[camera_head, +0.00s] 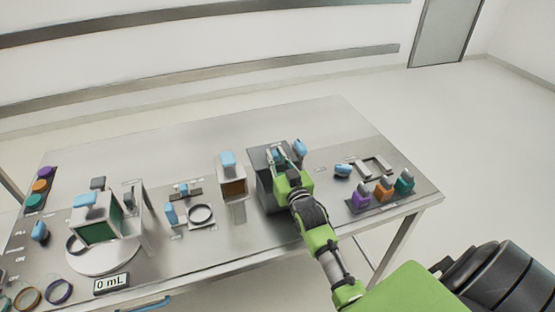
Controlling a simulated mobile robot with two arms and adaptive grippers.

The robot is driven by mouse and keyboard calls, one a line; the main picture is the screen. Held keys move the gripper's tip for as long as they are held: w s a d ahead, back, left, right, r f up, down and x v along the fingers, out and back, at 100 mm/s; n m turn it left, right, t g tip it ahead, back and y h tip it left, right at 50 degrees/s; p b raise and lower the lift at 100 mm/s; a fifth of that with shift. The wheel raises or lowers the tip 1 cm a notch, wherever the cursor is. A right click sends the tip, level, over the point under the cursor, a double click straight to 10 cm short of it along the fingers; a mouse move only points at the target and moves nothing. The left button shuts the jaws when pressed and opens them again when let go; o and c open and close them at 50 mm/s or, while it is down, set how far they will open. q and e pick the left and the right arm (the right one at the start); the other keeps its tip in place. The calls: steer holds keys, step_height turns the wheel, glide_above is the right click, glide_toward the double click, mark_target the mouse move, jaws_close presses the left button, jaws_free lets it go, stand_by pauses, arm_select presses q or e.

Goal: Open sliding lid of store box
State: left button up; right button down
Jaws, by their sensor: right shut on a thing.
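The store box (264,190) is a dark grey box standing on the metal table, right of the table's middle. Its top shows a grey surface with a light blue handle (279,154). My right gripper (282,160) is over the top of the box and shut on the blue handle. The green wrist hides the right part of the box and much of its top. I cannot tell how far the lid stands open. My left gripper is not in view.
Left of the box stands a white and brown container (233,181) with a blue top. The back of the metal table (190,140) is clear.

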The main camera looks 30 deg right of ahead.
steer(key=c, duration=1.9)
jaws_free()
steer(key=v, duration=1.2)
